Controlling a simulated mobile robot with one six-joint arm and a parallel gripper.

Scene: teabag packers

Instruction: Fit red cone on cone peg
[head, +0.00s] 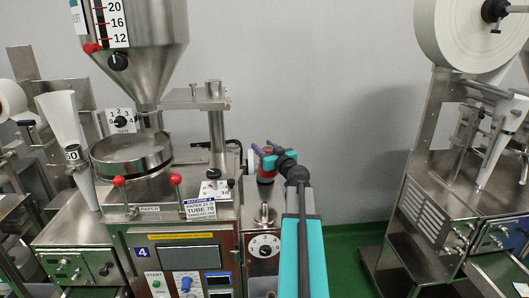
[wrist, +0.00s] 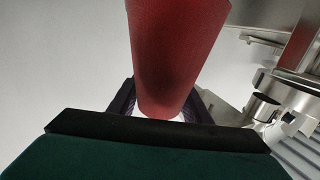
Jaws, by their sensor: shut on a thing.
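The red cone (wrist: 175,55) fills the upper middle of the wrist view, its narrow end between the jaws. My gripper (wrist: 160,108) is shut on it. In the head view my gripper (head: 262,151) is above the right side of the middle machine, with part of the red cone (head: 266,175) showing below the jaws. A metal peg with a wider base (head: 264,214), seemingly the cone peg, stands on the machine top. It appears below the held cone in the picture, apart from it. I cannot tell the depth gap between them.
The middle packer has a hopper (head: 150,45), a round metal pan (head: 132,155) and a metal post (head: 216,130) left of my gripper. Another packer (head: 440,220) stands right, with green floor (head: 350,250) between.

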